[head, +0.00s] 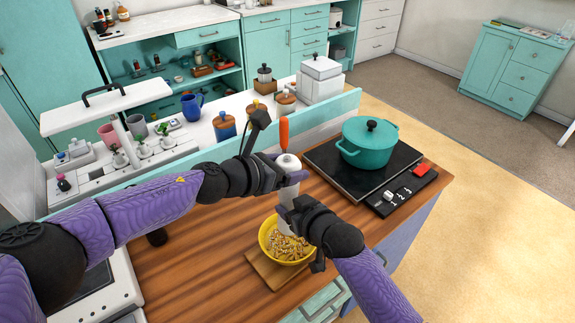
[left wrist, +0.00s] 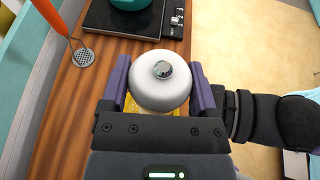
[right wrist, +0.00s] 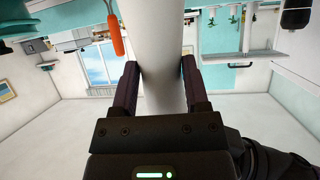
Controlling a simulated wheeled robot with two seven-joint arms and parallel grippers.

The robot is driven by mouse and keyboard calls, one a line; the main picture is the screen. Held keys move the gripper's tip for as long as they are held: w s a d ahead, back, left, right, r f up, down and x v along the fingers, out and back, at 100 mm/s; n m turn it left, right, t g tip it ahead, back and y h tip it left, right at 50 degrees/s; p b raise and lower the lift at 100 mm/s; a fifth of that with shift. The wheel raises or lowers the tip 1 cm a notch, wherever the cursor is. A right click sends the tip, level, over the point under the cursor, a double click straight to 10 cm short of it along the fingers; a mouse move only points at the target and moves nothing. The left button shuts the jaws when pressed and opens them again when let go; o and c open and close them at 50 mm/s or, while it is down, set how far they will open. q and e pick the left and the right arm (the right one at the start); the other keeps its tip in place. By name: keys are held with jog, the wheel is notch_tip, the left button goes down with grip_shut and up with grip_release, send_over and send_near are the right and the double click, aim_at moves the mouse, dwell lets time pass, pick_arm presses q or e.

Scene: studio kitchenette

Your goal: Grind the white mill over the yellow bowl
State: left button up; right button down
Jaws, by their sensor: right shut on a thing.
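The white mill (head: 289,194) stands upright above the yellow bowl (head: 264,241), which holds pasta-like pieces and sits on a small wooden board (head: 258,271). My right gripper (head: 290,210) is shut on the mill's lower body; the right wrist view shows the white shaft (right wrist: 162,55) between its fingers. My left gripper (head: 284,179) is higher, with its fingers on either side of the mill's round head.
A teal pot (head: 369,143) stands on the black hob (head: 326,160) to the right. An orange-handled tool (left wrist: 50,18) with a perforated disc is just behind the mill. A raised ledge with jars (head: 224,126) runs behind the counter. The wooden counter left of the bowl is mostly clear.

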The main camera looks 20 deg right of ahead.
pick_arm(q)
jog(key=shift+o, duration=1.4)
jog(key=v, duration=1.2)
jog(key=shift+r, duration=0.1)
